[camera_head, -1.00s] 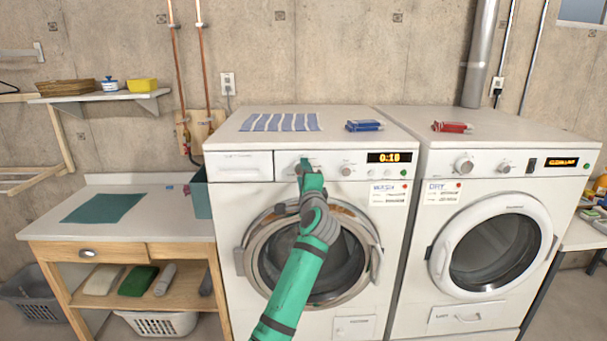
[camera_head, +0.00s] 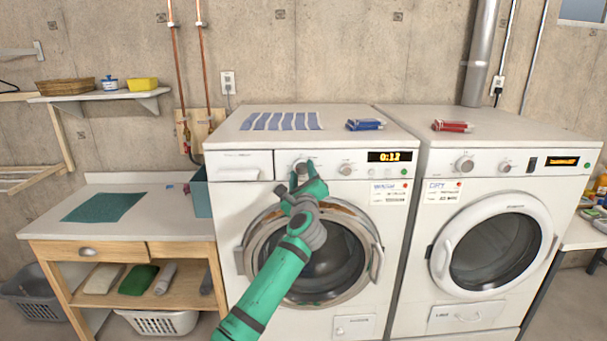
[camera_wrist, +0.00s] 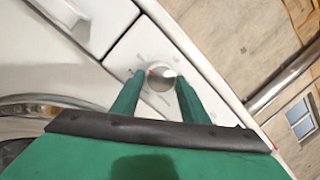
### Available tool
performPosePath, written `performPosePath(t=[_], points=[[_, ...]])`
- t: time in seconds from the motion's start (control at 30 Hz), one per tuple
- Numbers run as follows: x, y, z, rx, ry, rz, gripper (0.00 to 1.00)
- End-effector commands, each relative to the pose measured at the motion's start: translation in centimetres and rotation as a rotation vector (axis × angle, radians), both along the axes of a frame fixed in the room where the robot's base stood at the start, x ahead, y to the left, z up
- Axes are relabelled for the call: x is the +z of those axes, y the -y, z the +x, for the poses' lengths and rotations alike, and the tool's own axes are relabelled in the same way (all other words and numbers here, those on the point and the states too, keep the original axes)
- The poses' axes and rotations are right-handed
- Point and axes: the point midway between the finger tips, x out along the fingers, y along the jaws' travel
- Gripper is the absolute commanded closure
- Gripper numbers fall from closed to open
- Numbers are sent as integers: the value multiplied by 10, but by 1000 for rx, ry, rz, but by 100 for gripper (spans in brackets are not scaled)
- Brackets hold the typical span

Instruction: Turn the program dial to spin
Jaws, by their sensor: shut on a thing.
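The program dial (camera_wrist: 160,76) is a round pale knob with a red mark on the washer's control panel, and it also shows in the head view (camera_head: 301,165). My gripper (camera_wrist: 158,84) is shut on the dial, with one green finger on each side of it; in the head view my gripper (camera_head: 302,174) reaches up to the panel from below. The washer (camera_head: 225,215) is the left machine, with a second knob (camera_head: 347,169) and a lit display (camera_head: 389,157) that seems to read 0:13. The printing around the dial is too small to read.
The dryer (camera_head: 432,170) stands at the right. A striped cloth (camera_head: 282,121) and a blue packet (camera_head: 364,125) lie on the washer top. The washer's round door (camera_head: 262,262) is below my gripper. A workbench (camera_head: 130,230) stands at the left.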

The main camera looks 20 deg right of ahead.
Motion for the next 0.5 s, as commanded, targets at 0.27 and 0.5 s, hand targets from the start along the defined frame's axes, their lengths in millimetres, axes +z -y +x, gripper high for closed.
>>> performPosePath(t=[0.27,0.5], points=[[-1,1,0,0,13,55,82],[-2,2,0,-1,14,60,82]])
